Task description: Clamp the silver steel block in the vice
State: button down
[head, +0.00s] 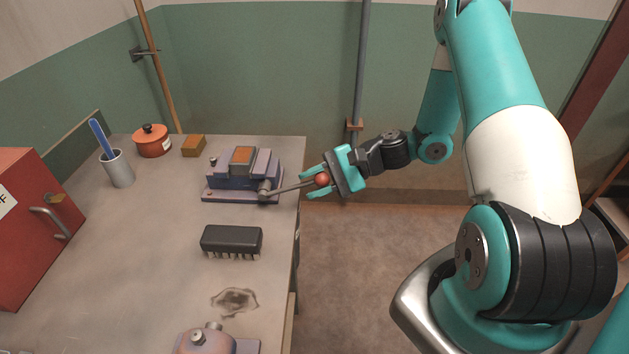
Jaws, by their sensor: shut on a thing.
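The blue-grey vice (222,184) stands near the right edge of the workbench. A block (242,157) with a grey rim and an orange-brown top face sits between its jaws; it may be the silver steel block. I cannot tell whether the jaws press on it. The vice's grey handle (290,188) points right, past the bench edge, and ends in a red ball knob (322,179). My gripper (318,182) is shut on the handle at the knob, with its teal fingers on either side.
The workbench (150,230) also holds a black chip-like part (231,240), a brown block (194,146), an orange pot (152,141), a grey cup (117,169), a red cabinet (30,240) and a pinkish device (205,341). Open floor (360,250) lies to the right.

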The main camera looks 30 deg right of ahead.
jog(key=shift+f, duration=0.1)
jog(key=c, duration=0.9)
grip_release()
jog(key=shift+o, duration=0.2)
jog(key=b+v, duration=0.1)
jog(key=v, duration=1.6)
jog(key=shift+d+b, duration=0.2)
jog(key=shift+b, duration=0.2)
